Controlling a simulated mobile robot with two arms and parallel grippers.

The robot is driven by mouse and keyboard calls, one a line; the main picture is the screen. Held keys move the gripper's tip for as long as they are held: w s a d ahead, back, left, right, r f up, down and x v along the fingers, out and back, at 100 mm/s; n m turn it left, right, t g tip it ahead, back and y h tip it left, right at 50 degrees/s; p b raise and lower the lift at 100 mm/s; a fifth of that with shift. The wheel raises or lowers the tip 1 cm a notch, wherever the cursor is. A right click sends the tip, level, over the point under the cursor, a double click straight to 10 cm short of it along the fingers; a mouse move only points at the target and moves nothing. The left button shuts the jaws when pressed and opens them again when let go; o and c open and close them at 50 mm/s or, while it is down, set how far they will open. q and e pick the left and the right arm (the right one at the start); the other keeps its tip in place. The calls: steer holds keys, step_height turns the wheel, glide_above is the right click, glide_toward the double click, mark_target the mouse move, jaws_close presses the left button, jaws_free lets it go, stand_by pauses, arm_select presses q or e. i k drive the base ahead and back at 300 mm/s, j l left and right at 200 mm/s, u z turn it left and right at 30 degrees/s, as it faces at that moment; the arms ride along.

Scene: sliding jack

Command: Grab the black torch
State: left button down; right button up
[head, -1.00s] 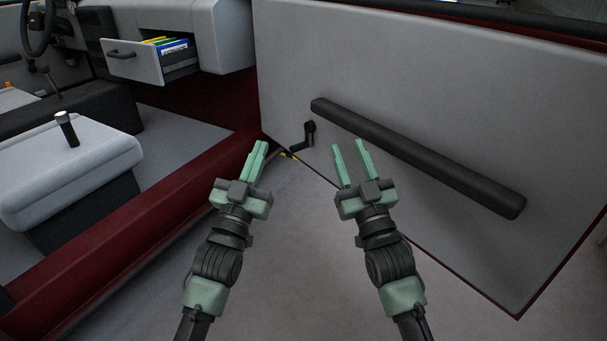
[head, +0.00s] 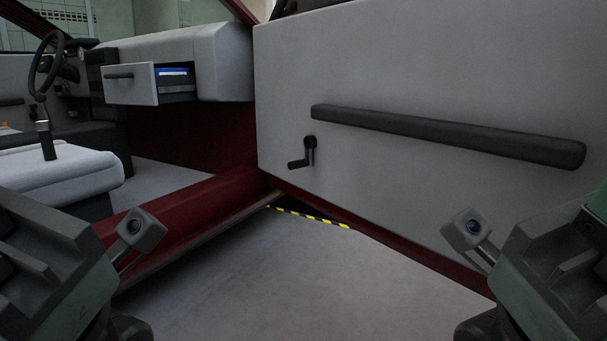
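The black torch (head: 48,147) stands upright on the light grey seat (head: 70,172) inside the car, at the left of the head view. It is a small dark cylinder with a paler band near its top. My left gripper (head: 50,270) shows only as large, close-up grey and green parts at the lower left. My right gripper (head: 550,265) shows the same way at the lower right. The fingertips of both are outside the picture or hidden, so I cannot see their opening. Both are well apart from the torch in the picture.
The open car door (head: 420,80) with a dark armrest (head: 450,137) and window crank (head: 309,150) fills the right side. The red sill (head: 195,205) crosses in front of the seat. An open glove drawer (head: 130,85) holds a blue item. Grey floor (head: 310,270) lies clear between my arms.

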mark_target(44, 128)
steer(key=u, duration=1.3)
